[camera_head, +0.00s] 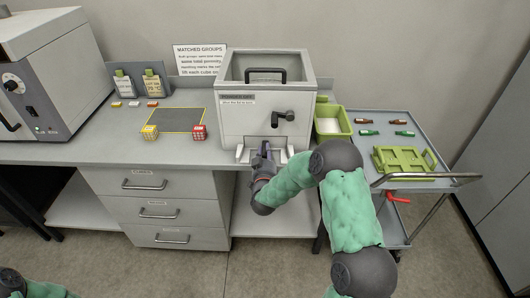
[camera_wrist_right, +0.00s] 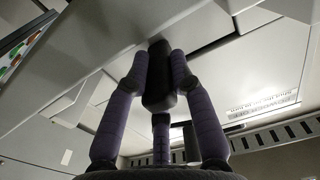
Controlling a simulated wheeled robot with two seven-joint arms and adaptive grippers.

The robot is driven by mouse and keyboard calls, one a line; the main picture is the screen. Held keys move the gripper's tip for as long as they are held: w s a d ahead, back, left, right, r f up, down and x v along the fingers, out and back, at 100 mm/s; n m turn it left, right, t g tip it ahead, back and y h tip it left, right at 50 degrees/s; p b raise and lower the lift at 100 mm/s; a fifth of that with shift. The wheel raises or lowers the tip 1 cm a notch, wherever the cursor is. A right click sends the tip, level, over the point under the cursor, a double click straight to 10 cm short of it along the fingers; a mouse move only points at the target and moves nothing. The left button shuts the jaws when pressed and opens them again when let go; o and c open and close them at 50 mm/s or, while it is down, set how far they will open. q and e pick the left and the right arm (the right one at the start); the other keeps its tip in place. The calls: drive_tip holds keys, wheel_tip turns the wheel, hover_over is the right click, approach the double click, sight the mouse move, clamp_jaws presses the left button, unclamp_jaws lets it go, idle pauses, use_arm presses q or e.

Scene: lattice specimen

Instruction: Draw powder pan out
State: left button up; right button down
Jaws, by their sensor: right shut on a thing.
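The powder pan (camera_head: 244,155) is at the foot of the light grey box machine (camera_head: 240,122), low on its front side. Only its pale front edge shows on either side of my gripper. My right gripper (camera_head: 264,152) is at the middle of that front. In the right wrist view, the fingers of my right gripper (camera_wrist_right: 158,80) close around a dark rounded handle (camera_wrist_right: 158,98). How far the pan stands out of the machine is hard to tell. My left gripper is not in view; only a part of my left arm shows at the bottom left.
A dark crank (camera_head: 283,118) sticks out of the machine's front, above my right gripper. A green bin (camera_head: 345,127) and a cart (camera_head: 385,116) with bottles and a green rack (camera_head: 405,160) stand to the right. A dark mat (camera_head: 180,119) and small cubes (camera_head: 199,132) lie left.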

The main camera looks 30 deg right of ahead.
drive_tip(key=shift+s+a+f, duration=0.2)
drive_tip(key=shift+s+a, duration=0.2)
drive_tip(key=shift+s, duration=0.15)
idle(0.6)
